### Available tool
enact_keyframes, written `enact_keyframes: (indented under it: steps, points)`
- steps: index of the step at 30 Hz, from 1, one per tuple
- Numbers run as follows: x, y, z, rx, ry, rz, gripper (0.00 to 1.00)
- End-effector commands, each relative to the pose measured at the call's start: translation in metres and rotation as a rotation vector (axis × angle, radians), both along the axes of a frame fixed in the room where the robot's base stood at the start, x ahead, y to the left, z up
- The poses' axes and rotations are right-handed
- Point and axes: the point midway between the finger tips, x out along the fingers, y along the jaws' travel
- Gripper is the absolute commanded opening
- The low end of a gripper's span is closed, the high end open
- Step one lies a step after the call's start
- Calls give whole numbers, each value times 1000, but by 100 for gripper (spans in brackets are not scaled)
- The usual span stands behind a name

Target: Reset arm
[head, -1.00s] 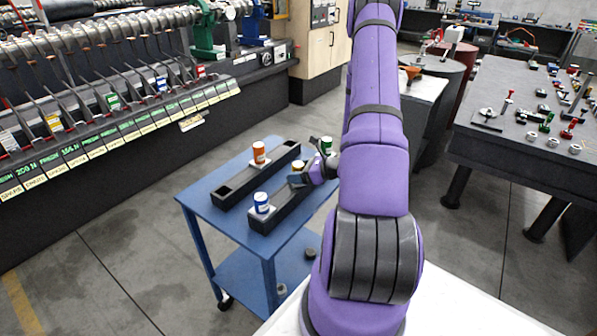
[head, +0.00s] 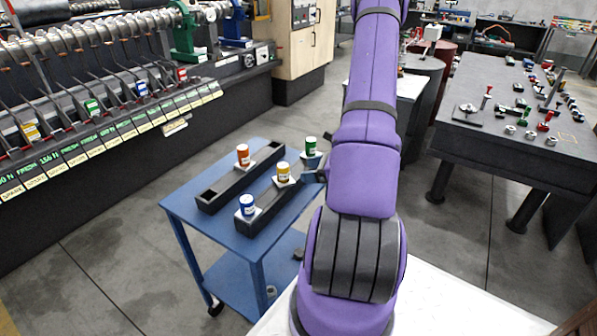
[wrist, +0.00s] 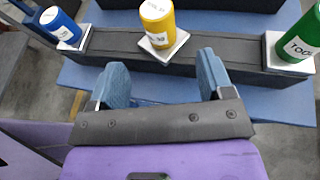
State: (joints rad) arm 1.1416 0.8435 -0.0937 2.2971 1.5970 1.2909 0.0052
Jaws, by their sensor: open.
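My gripper (wrist: 160,74) is open and empty in the wrist view, its two blue-grey fingers apart. In the head view my arm mostly hides it. The yellow barrel (wrist: 157,20) stands on a white pad beyond the fingertips, apart from them; it also shows in the head view (head: 283,173). The blue barrel (wrist: 58,24) is to its left and the green barrel (wrist: 300,36) to its right, both on white pads. In the head view the orange barrel (head: 243,155) stands on the far black rail (head: 213,196), and the blue barrel (head: 247,205) on the near one.
The rails lie on a blue cart (head: 182,215) with a lower shelf. A long machine (head: 120,130) with labelled slots runs along the left. A dark table (head: 480,140) with many small parts stands at the right. Grey floor (head: 120,250) is clear left of the cart.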

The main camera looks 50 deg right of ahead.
Motion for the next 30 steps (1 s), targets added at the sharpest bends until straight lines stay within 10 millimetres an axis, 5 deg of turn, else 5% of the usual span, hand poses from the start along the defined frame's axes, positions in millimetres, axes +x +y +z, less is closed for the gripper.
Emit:
enact_keyframes:
  steps: [24,30]
  points:
    - [-9,-3,4,-1,0,3,74]
    - [8,16,31,-56,-11,116,74]
